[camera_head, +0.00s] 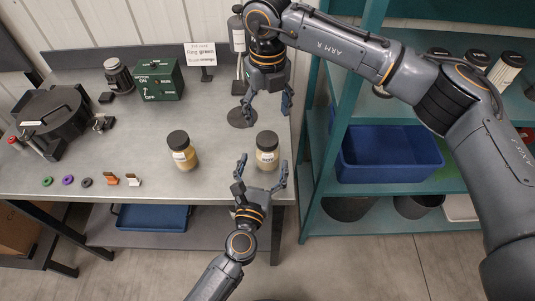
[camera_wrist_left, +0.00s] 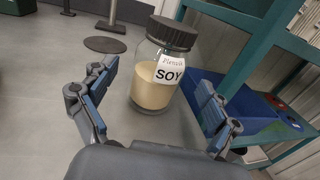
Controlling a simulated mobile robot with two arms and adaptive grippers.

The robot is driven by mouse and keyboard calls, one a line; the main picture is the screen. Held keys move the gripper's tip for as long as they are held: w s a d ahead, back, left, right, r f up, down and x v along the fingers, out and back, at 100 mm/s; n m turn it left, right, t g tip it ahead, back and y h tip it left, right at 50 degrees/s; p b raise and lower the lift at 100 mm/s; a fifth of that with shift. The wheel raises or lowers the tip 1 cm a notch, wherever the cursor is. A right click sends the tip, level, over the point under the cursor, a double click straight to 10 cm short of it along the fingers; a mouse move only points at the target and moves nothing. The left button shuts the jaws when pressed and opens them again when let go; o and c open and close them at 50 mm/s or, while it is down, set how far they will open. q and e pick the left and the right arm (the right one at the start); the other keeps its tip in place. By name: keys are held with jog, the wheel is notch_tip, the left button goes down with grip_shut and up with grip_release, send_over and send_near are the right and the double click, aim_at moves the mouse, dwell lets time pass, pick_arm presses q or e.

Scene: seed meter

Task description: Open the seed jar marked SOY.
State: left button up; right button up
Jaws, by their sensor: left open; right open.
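The SOY jar (camera_wrist_left: 155,85) is clear, filled with pale tan seed, and has a white label reading SOY. Its dark ribbed lid (camera_wrist_left: 172,32) is on. In the head view the jar (camera_head: 267,155) stands upright near the table's right end. My left gripper (camera_head: 261,165) is open, its fingers on the near side of the jar, one to each side; it also shows in the left wrist view (camera_wrist_left: 158,98). My right gripper (camera_head: 267,106) is open and empty, pointing down above the table behind the jar.
A second dark-lidded jar (camera_head: 182,152) stands to the left on the grey table (camera_head: 110,150). Small coloured rings and clips lie along the front left. A green box (camera_head: 159,79) and black machine (camera_head: 52,118) stand farther back. A teal shelf (camera_head: 325,130) with a blue bin (camera_head: 388,154) is at right.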

aim_at(267, 138)
pick_arm(q)
jog(key=shift+x, duration=1.35)
jog(key=shift+c, duration=0.4)
grip_shut()
pick_arm(e)
jog(key=m, duration=0.9)
jog(key=shift+m, duration=0.4)
jog(key=m, duration=0.8)
jog(key=shift+f, duration=4)
jog(key=shift+c, duration=0.5)
